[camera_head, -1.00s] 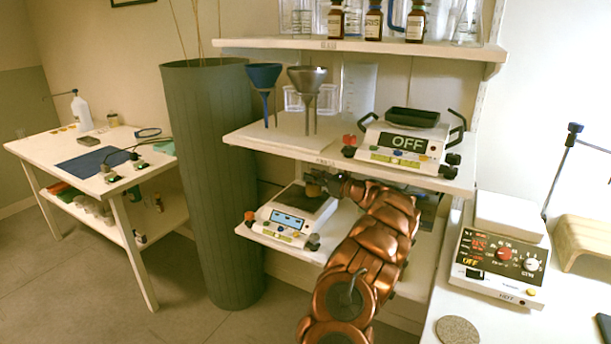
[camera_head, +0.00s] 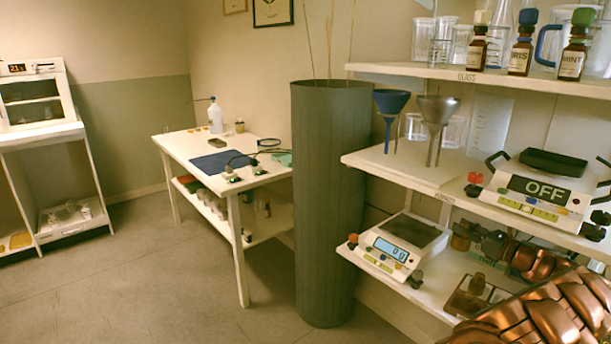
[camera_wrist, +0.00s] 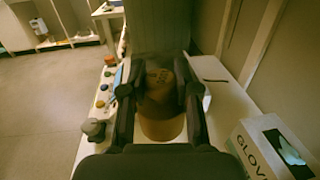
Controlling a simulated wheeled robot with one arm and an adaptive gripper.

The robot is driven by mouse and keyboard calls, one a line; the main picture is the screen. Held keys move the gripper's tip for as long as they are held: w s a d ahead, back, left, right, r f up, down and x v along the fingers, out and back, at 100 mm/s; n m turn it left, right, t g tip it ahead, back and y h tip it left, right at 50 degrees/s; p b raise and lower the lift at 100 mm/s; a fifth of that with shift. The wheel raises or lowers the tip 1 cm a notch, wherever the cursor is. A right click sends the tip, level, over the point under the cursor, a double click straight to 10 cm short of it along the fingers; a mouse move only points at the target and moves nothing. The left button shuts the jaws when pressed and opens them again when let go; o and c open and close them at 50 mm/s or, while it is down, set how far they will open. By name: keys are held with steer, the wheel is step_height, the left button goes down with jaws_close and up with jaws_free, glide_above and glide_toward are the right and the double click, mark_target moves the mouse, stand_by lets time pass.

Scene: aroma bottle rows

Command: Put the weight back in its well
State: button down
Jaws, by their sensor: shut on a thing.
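My gripper (camera_wrist: 158,80) is shut on a brass cylindrical weight (camera_wrist: 162,122), which sits upright between the two dark fingers in the wrist view. In the head view the weight (camera_head: 461,236) shows as a small brown shape just right of the scale, apart from its pan. A brown wooden block (camera_head: 462,303) lies on the lower shelf in front of and below my gripper, with a small brass piece (camera_head: 477,283) standing on it. My arm hides part of the block's surroundings, and its wells are too small to make out.
The scale (camera_head: 391,250) on the lower shelf has a bare dark pan and a lit display. A glove box (camera_wrist: 270,150) stands at the right in the wrist view. The upper shelf (camera_head: 400,166) overhangs my arm. A tall grey bin (camera_head: 332,200) stands left of the shelves.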

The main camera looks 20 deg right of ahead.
steer(key=shift+a+r, duration=0.1)
steer(key=shift+r, duration=0.05)
steer(key=w+a+n+g+y, duration=0.1)
steer(key=w+a+y, duration=0.1)
steer(key=w+a, duration=0.5)
steer(key=w+a+n+g+y, duration=0.1)
steer(key=w+a+n+y, duration=0.1)
steer(key=a, duration=0.9)
steer(key=w+a+n+g+y, duration=0.1)
steer(key=w+a+y, duration=0.1)
steer(key=w+a, duration=0.5)
steer(key=s+a+f+n+g+y, duration=0.1)
steer(key=s+a+n+g+y, duration=0.15)
steer(key=a, duration=1.25)
steer(key=s+a+f+n+g+y, duration=0.1)
steer(key=s+a+n+g+y, duration=0.15)
steer(key=a, duration=1.25)
step_height(320, 180, up, 8)
steer(key=p, duration=1.5)
steer(key=shift+t+p, duration=0.4)
steer(key=shift+y, duration=0.3)
